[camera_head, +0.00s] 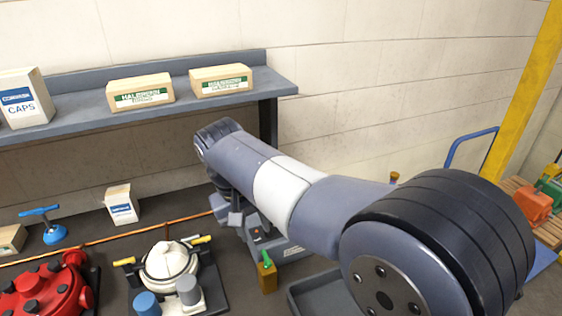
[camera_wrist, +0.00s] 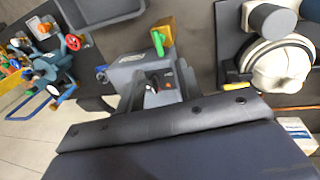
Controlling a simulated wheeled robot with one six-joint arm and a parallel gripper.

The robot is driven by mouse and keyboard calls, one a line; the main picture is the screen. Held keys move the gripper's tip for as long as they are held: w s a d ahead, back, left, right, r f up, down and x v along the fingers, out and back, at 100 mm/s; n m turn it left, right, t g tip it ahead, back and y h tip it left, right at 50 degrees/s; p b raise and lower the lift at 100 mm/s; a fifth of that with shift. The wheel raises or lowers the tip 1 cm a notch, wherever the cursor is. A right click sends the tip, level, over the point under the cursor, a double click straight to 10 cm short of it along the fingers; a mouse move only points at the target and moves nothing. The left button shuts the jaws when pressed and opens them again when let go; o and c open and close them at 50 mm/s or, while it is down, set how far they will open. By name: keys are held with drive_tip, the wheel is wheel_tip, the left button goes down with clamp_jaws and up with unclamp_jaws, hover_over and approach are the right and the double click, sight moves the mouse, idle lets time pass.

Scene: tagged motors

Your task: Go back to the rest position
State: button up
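My arm reaches across the head view from the lower right to the upper left, with a white band around its middle. Its end points down, and my gripper (camera_head: 228,211) hangs below it, in front of a grey machine. Small grey blocks show at the fingers, but the gap between them is unclear. Nothing held can be made out.
A shelf (camera_head: 75,112) with cartons runs along the wall. Below are a red motor (camera_head: 42,292), a white-topped unit (camera_head: 168,262), a small white carton (camera_head: 121,204) and a block with a green top (camera_head: 267,276). A grey tray (camera_head: 322,294) lies under my arm.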

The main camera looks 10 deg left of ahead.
sight(265, 255)
drive_tip(key=f, duration=0.3)
drive_tip(key=d+f, duration=0.1)
drive_tip(key=f, duration=0.2)
drive_tip(key=w+f, duration=0.1)
drive_tip(key=f, duration=0.3)
drive_tip(key=shift+d+p, duration=0.35)
drive_tip(key=shift+p, duration=0.05)
drive_tip(key=shift+r, duration=0.1)
drive_tip(key=shift+r, duration=0.1)
